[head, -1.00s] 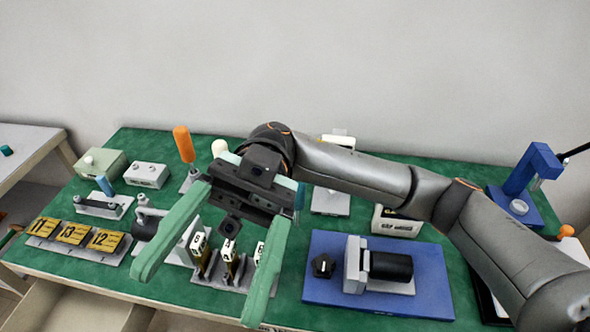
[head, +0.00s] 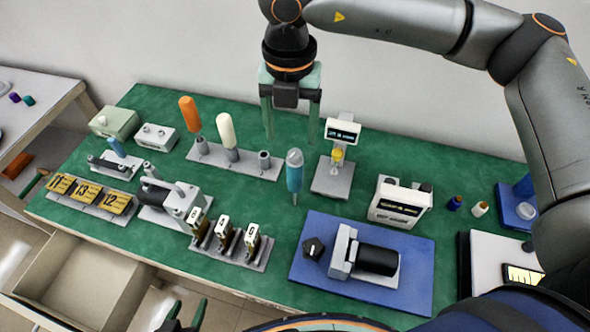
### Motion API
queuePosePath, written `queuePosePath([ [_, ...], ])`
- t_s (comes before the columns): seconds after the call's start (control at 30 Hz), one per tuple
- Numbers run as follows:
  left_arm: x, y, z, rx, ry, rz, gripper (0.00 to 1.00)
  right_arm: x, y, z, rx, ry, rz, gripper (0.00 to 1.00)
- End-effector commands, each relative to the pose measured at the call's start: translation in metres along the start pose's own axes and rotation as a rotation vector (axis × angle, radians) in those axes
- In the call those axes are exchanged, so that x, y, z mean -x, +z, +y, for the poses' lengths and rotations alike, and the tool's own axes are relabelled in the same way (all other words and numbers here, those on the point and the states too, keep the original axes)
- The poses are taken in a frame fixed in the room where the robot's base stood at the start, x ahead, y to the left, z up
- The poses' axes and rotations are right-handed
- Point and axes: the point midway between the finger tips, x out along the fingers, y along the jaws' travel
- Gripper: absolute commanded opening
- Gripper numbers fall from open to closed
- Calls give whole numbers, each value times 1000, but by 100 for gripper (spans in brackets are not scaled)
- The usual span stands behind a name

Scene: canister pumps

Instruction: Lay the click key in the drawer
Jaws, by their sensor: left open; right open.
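No object is labelled as the click key. A blue-handled tool (head: 295,172) stands upright, tip down, at the middle of the green table, most likely the key; I cannot tell what supports its tip. An orange-handled tool (head: 190,113) and a white-handled tool (head: 226,130) stand in a grey rack (head: 205,157) whose right socket looks empty. The drawer (head: 52,306) is pulled out below the table's front left and looks empty. My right gripper (head: 290,138) is open and empty, pointing down behind the blue-handled tool. My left gripper (head: 190,302) is open at the bottom edge, right of the drawer.
A grey pump (head: 371,260) lies on a blue mat (head: 415,285) at front right. A grey stand (head: 336,178) and a white display box (head: 400,203) are behind it. Numbered yellow blocks (head: 88,191) and small holders (head: 228,242) line the front edge.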

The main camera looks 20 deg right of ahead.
Motion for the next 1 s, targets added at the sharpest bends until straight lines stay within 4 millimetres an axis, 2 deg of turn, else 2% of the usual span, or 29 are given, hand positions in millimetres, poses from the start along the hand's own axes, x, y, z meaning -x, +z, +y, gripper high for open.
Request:
queuePosePath([
  [0.13, 3, -2, 0, 0, -1, -3, 61, -26, -1, 0, 1, -1, 4, 72],
  [0.43, 7, -6, 0, 0, 0, -5, 61, -52, -2, -3, 2, -1, 5, 72],
  [0.7, 12, -12, 1, 0, 0, -4, 61, -89, -4, -7, 2, 0, 5, 72],
  [1.0, 12, -11, 1, 0, 1, -4, 61, -94, -4, -6, 3, 3, 4, 71],
])
